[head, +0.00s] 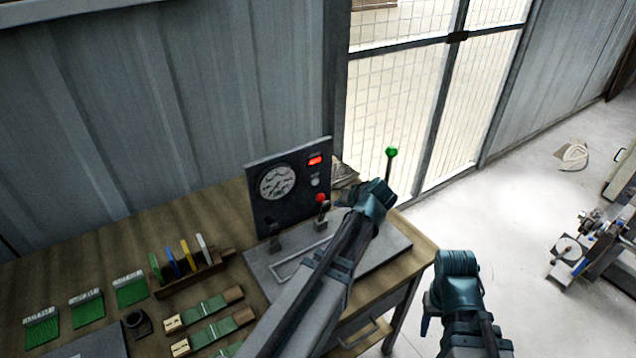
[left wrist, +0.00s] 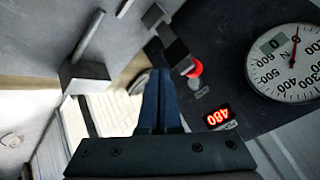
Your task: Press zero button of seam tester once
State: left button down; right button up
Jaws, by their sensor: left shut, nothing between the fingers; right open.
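The seam tester (head: 262,215) stands on the bench with a dark upright panel, a round dial and a red lit display. In the left wrist view the display (left wrist: 218,116) reads 480, upside down, and the dial (left wrist: 288,68) has its needle near 0. A red button (head: 320,198) sits low on the panel; it also shows in the left wrist view (left wrist: 195,70). A pale round button (head: 315,182) is above it. No readable label shows which is zero. My left gripper (head: 346,197) is shut and empty, close in front of the panel's right side. My right gripper (head: 427,314) is open, right of the bench.
A green-knobbed lever (head: 391,153) rises beside my left gripper. A wooden rack (head: 190,282) of coloured cards, green samples (head: 132,290) and labelled strips (head: 205,308) lie on the bench to the left. Open floor (head: 520,220) is to the right.

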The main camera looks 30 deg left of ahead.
aim_at(316, 185)
pick_arm(q)
jog(key=w+a, duration=0.4)
jog(key=a, duration=0.3)
jog(key=shift+w+a, duration=0.2)
jog(key=shift+a, duration=0.1)
jog(key=shift+w+a, duration=0.1)
jog(key=shift+a, duration=0.05)
dwell(1.9)
jog(key=shift+w+a, duration=0.1)
jog(key=shift+a, duration=0.1)
jog(key=shift+w+a, duration=0.25)
jog(key=shift+a, duration=0.15)
dwell(0.8)
jog(key=shift+s+d, duration=0.1)
jog(key=shift+d, duration=0.05)
jog(key=shift+s+d, duration=0.35)
jog(key=shift+d, duration=0.25)
dwell(0.3)
jog(key=d, duration=0.1)
jog(key=s+d, duration=0.1)
jog(key=d, duration=0.1)
jog(key=s+d, duration=0.1)
jog(key=shift+s+d, duration=0.15)
jog(key=shift+s, duration=0.1)
